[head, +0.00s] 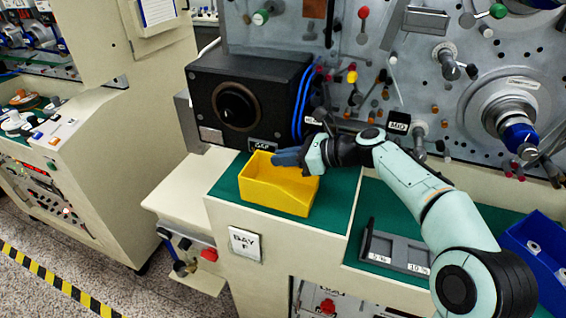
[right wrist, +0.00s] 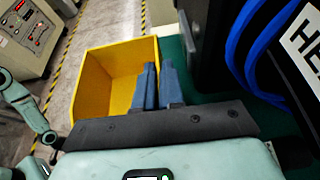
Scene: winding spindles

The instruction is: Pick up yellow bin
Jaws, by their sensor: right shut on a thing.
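The yellow bin (head: 280,196) stands upright on the green mat at the bay marked F, in front of the black box. It looks empty in the part I can see. My right gripper (head: 277,158) reaches in from the right at the bin's back rim. In the right wrist view the bin (right wrist: 103,85) opens toward the left, and my right gripper (right wrist: 158,66) has one blue-grey finger inside and one outside the wall. It is shut on that wall.
A black box (head: 235,105) with a round dial and blue cables stands close behind the bin. A grey labelled holder (head: 397,250) and a blue bin (head: 540,262) lie to the right. Pegs and spindles stick out of the metal panel (head: 300,40).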

